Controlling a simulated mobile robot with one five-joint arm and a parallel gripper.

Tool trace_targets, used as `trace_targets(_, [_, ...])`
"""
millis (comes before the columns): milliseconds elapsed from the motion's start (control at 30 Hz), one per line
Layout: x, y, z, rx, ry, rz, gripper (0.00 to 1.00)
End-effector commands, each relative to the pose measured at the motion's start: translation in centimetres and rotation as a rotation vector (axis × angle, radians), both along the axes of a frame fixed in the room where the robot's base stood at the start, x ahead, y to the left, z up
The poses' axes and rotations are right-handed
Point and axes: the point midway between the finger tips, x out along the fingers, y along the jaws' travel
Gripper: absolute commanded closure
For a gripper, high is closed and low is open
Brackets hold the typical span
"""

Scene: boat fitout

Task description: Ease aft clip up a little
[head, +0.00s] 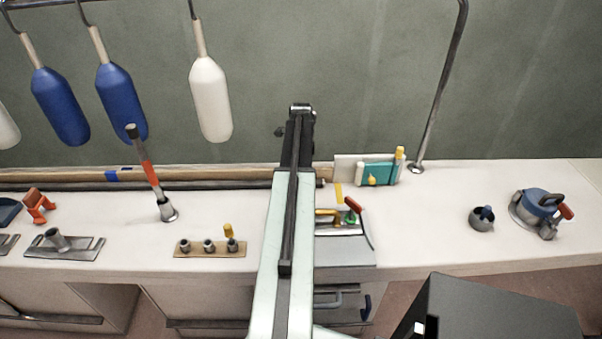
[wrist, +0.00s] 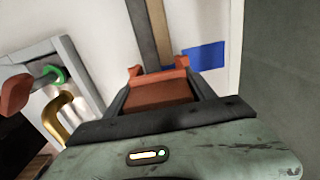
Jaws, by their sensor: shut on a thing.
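The clip (wrist: 158,93), a red-brown block with two small upright ears, sits between the dark fingers of my gripper (wrist: 160,86) in the wrist view. The gripper is shut on it. A wooden batten and a dark rail (wrist: 148,35) run up to the clip's far side. In the head view my own arm covers the clip and the gripper. There the batten (head: 220,175) and rail run along the back of the white bench. I cannot tell whether the clip is raised off its seat.
A red-handled lever with a green ring (wrist: 52,75) and a brass hook (wrist: 60,115) stand left of my gripper in the wrist view. The bench (head: 430,210) has bare room right of the lever plate.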

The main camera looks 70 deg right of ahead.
Motion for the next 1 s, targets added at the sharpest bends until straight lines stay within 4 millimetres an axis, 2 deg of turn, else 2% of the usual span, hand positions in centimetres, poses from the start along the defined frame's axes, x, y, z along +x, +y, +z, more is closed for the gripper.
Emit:
trace_targets(267, [0.1, 0.0, 0.4, 0.0, 0.0, 0.001, 0.98])
trace_targets(300, [0.1, 0.0, 0.4, 0.0, 0.0, 0.001, 0.31])
trace_targets(367, [0.1, 0.0, 0.3, 0.0, 0.0, 0.001, 0.15])
trace_targets(400, [0.1, 0.0, 0.3, 0.0, 0.0, 0.001, 0.11])
trace_targets(767, [0.1, 0.0, 0.7, 0.0, 0.0, 0.001, 0.11])
trace_targets(867, [0.0, 0.0, 1.7, 0.0, 0.0, 0.001, 0.11])
trace_targets(1000, [-0.1, 0.0, 4.1, 0.0, 0.0, 0.001, 0.11])
